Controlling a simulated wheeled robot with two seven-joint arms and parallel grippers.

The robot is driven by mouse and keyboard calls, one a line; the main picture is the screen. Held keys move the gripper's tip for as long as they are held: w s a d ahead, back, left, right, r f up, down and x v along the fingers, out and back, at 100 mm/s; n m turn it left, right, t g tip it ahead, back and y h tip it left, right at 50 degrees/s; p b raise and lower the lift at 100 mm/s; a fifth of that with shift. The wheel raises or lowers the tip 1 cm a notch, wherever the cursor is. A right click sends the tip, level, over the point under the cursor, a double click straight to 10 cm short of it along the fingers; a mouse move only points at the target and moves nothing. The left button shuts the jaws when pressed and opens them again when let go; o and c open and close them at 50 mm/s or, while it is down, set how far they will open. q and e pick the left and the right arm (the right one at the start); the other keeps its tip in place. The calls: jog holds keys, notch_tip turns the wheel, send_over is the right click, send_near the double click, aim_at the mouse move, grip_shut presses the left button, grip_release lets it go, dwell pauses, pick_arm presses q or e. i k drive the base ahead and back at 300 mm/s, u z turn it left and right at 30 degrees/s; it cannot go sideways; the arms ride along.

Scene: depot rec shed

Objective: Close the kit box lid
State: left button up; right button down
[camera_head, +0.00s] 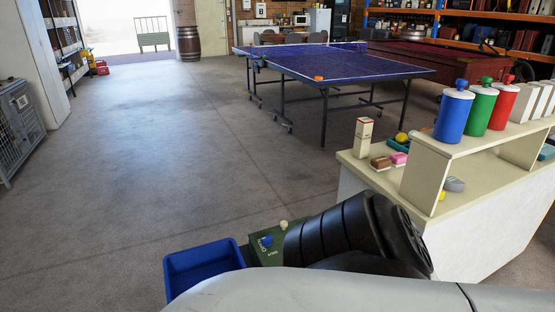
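A green box (268,256) with white lettering on it shows at the bottom centre, just right of a blue open bin; it may be the kit box. A blue round piece and a pale knob show on it or beside it. My black and grey arm covers its right and near parts, so I cannot tell how its lid stands. Neither gripper shows in the head view.
The blue bin (205,256) stands left of the green box. A cream counter (478,209) at the right carries blue, green and red bottles, a carton and small items. A blue table-tennis table (333,66) stands farther back.

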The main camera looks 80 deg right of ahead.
aim_at(269, 257)
jog(key=k, duration=0.4)
jog(key=z, duration=1.45)
jog(key=i, duration=0.5)
